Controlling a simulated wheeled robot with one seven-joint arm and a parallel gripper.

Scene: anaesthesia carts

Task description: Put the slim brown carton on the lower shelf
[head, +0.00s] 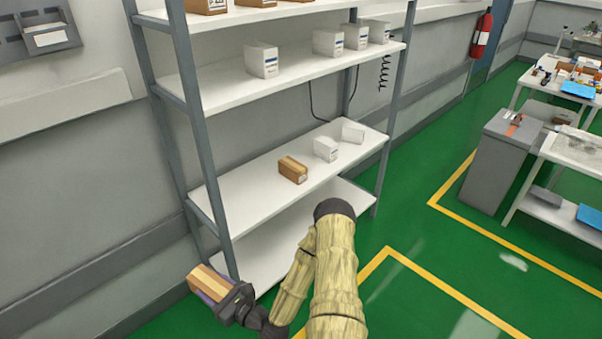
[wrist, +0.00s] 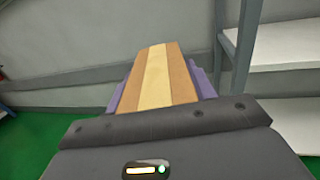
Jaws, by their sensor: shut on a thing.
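My gripper (head: 228,293) is shut on a slim brown carton (head: 209,283) with a paler tape stripe. The carton also shows in the wrist view (wrist: 157,78), between the purple finger pads. They are at the lower left of the head view, outside the rack's left front post and apart from the shelves. The lower shelf (head: 245,201) in the head view holds a brown carton (head: 293,169) and two white boxes (head: 326,149). A bottom shelf (head: 262,246) lies below it, partly hidden by my arm; its visible part is bare.
The grey rack post (head: 205,150) stands between the held carton and the shelf space. Upper shelves hold white boxes (head: 262,60) and brown cartons. The left part of the lower shelf is clear. Grey carts (head: 498,160) stand at the right on green floor.

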